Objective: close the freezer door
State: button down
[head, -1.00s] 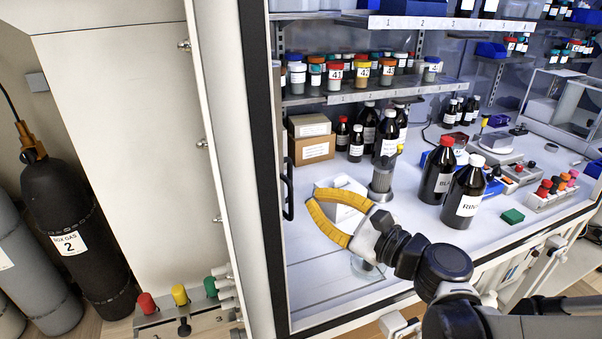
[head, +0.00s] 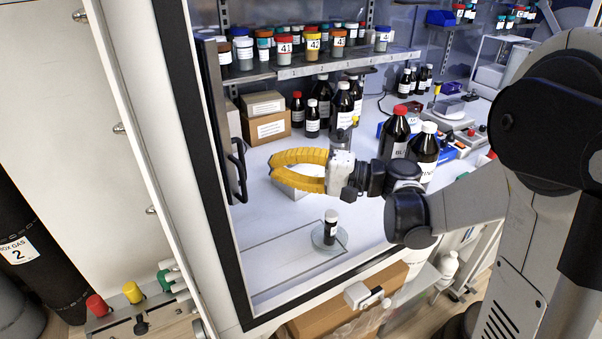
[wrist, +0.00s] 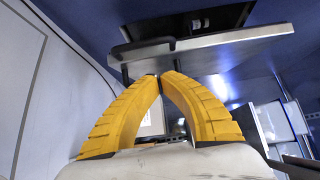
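The freezer door (head: 211,95) is a grey panel on the left inside the glove box. In the head view it is seen nearly edge-on, with a black handle (head: 238,170) on it. In the wrist view the door (wrist: 215,52) stands out from a dark opening (wrist: 190,22), so it is open. My gripper (head: 271,167) has yellow ribbed fingers and is to the right of the handle, apart from it in the head view. In the wrist view its fingertips (wrist: 162,76) meet with nothing between them, close to the door's edge and handle. Contact cannot be told.
Cardboard boxes (head: 264,115) and dark bottles stand behind my gripper. A shelf (head: 345,63) of jars hangs above. A small vial (head: 331,227) stands on a round dish in front. Two large bottles (head: 396,132) are to the right.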

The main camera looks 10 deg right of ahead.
jog(key=a, duration=0.2)
jog(key=s+a+b, duration=0.1)
jog(key=a, duration=0.1)
jog(key=shift+a, duration=0.15)
jog(key=s+a, duration=0.4)
jog(key=a, duration=0.5)
jog(key=shift+s+a, duration=0.15)
jog(key=shift+s, duration=0.15)
